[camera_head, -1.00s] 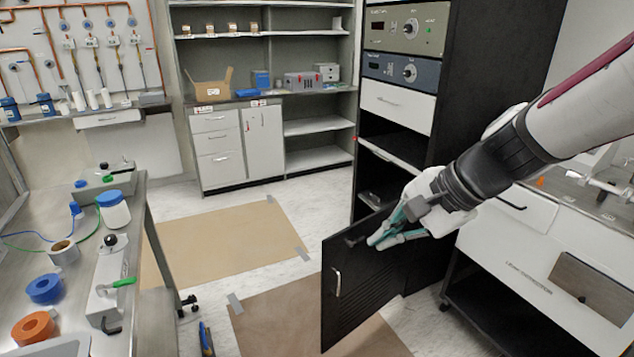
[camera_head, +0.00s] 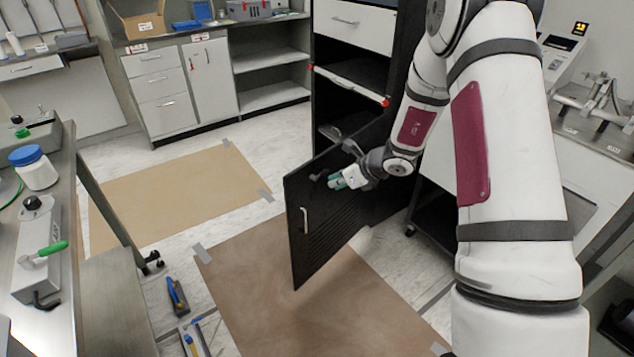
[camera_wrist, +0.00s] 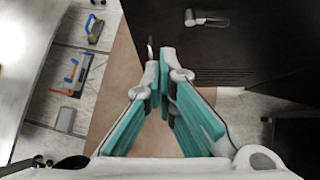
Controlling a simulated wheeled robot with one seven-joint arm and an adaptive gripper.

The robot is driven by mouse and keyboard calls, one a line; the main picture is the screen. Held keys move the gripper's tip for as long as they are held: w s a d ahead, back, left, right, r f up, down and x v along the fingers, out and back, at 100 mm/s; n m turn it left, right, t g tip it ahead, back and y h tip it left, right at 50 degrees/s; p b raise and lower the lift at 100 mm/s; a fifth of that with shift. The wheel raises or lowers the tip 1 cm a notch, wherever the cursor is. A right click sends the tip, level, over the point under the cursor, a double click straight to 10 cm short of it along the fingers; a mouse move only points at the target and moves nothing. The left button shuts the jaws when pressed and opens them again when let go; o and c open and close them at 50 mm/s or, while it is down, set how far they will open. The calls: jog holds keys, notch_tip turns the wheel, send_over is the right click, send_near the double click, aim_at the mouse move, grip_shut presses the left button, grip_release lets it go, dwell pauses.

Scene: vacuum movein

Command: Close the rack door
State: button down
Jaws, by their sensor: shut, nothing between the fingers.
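The black rack door (camera_head: 335,215) stands swung open from the tall black rack (camera_head: 395,50), with a silver handle (camera_head: 304,220) near its free edge and vent slots low on its face. My gripper (camera_head: 336,182), with teal fingers, is at the door's upper part, on the handle side of the panel. In the wrist view my gripper (camera_wrist: 160,58) has its fingertips together and empty. The dark door panel (camera_wrist: 220,55) lies beyond and right of them. I cannot tell whether the fingertips touch the door. My arm hides part of the rack.
A brown mat (camera_head: 270,290) covers the floor below the door. A steel bench (camera_head: 75,240) with tools stands at left. A wheeled white cabinet (camera_head: 440,160) is right of the rack. Tan mat and open floor lie behind the door.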

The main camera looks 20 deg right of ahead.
jog(key=b, duration=0.1)
send_near(301, 186)
notch_tip(301, 186, down, 4)
jog(key=w, duration=0.1)
jog(key=w+a, duration=0.1)
jog(key=shift+w+a+r, duration=0.2)
jog(key=shift+w+a, duration=0.15)
jog(key=shift+w+a, duration=0.1)
